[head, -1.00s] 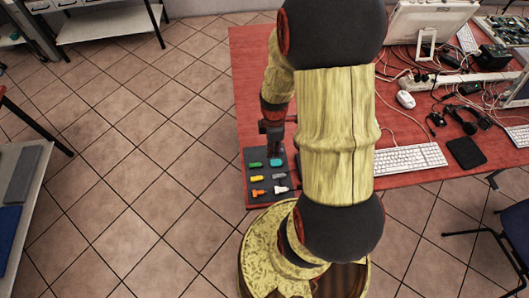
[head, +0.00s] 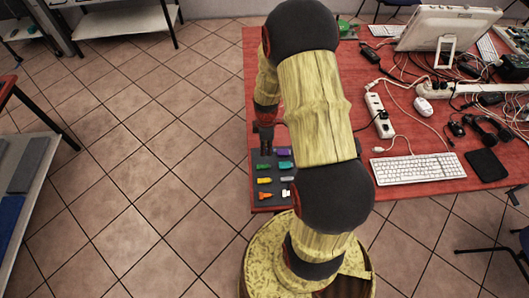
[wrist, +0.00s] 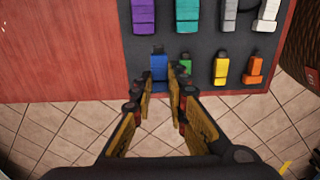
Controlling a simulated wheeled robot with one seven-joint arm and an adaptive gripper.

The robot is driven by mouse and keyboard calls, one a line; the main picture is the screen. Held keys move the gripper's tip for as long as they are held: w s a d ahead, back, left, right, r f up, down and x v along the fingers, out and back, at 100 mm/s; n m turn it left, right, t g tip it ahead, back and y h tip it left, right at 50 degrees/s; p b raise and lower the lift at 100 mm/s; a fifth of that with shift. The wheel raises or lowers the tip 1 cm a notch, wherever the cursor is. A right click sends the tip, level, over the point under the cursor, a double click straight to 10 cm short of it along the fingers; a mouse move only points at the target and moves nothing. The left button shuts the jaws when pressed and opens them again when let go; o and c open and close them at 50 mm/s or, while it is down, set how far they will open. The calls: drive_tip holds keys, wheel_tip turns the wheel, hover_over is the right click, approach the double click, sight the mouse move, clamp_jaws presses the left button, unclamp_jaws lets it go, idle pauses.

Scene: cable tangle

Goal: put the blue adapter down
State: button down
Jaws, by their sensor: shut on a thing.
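The blue adapter (wrist: 159,68) shows in the wrist view between the fingertips of my gripper (wrist: 160,80), which is shut on it. It appears over the left end of the dark mat (wrist: 205,47), near the mat's edge. I cannot tell whether it touches the mat. In the head view my gripper (head: 266,138) points down at the mat's far left corner, and the blue adapter cannot be made out there.
In the wrist view the mat holds purple (wrist: 143,15), teal (wrist: 187,12), grey (wrist: 229,8), white (wrist: 267,14), green (wrist: 186,67), yellow (wrist: 221,68) and orange (wrist: 254,70) adapters. Bare red table (wrist: 60,50) lies left of the mat. A keyboard (head: 418,168) and cables lie farther right.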

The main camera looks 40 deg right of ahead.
drive_tip(key=shift+w+d+f, duration=0.2)
drive_tip(key=shift+w+f, duration=0.25)
drive_tip(key=shift+f, duration=0.15)
drive_tip(key=shift+w+d+f, duration=0.2)
drive_tip(key=shift+w+f, duration=0.2)
drive_tip(key=shift+f, duration=0.2)
drive_tip(key=shift+f+b, duration=0.65)
drive_tip(key=shift+f, duration=0.8)
drive_tip(key=shift+f, duration=0.15)
drive_tip(key=c, duration=1.8)
unclamp_jaws()
drive_tip(key=shift+o, duration=0.2)
